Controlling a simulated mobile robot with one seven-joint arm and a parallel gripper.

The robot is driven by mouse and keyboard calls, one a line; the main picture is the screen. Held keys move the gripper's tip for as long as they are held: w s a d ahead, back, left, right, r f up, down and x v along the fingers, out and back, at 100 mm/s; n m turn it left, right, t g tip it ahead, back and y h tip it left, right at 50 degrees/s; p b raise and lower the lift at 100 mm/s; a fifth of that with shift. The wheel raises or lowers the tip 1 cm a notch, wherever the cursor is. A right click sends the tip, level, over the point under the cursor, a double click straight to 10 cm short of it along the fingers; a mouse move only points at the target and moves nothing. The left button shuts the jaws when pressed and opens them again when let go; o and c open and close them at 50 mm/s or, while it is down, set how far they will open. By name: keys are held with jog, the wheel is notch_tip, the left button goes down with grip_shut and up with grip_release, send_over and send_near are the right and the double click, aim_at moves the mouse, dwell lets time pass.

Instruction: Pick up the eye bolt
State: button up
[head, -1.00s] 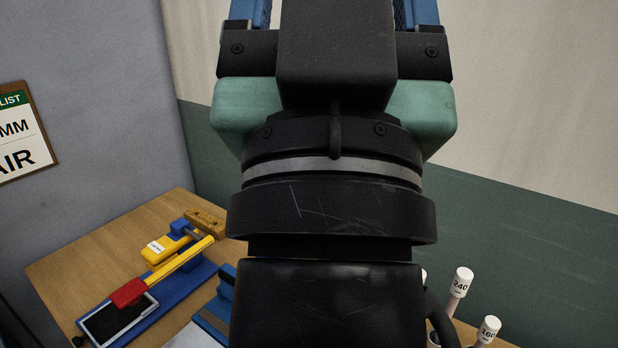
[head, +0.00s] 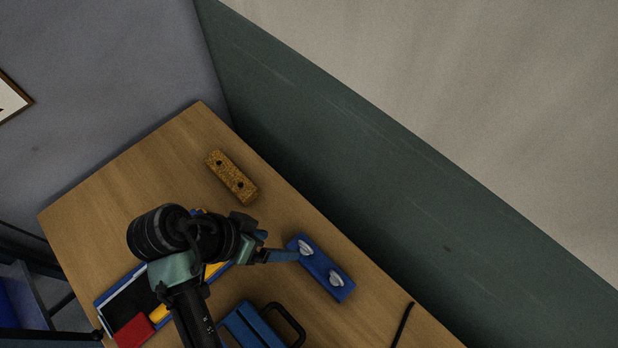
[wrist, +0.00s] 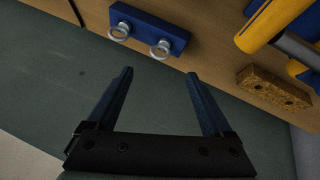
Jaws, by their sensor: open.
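Two silvery eye bolts stand in a blue block (head: 319,265) on the wooden table. One eye bolt (head: 306,247) is at the block's upper left end, the other eye bolt (head: 336,281) nearer its lower right end. In the wrist view both eye bolts show, one at left (wrist: 119,31) and one at right (wrist: 160,49). My gripper (head: 288,256) is open and empty, its blue fingers pointing at the block. In the head view the fingertips overlap the block's left side. In the wrist view the block lies beyond the open fingers (wrist: 159,76), apart from them.
A cork-like block with two dark holes (head: 231,177) lies toward the back of the table. A blue and yellow device with a red end (head: 135,331) is partly behind my arm. A blue item with a black handle (head: 255,325) is at the front. A green-grey wall (head: 400,190) borders the table.

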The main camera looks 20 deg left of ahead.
send_near(306, 249)
jog(key=w+d+f, duration=0.1)
jog(key=shift+p+x, duration=0.9)
jog(key=shift+x, duration=2)
jog(key=shift+a, duration=0.1)
jog(key=shift+c, duration=0.2)
jog(key=shift+w, duration=0.1)
grip_shut()
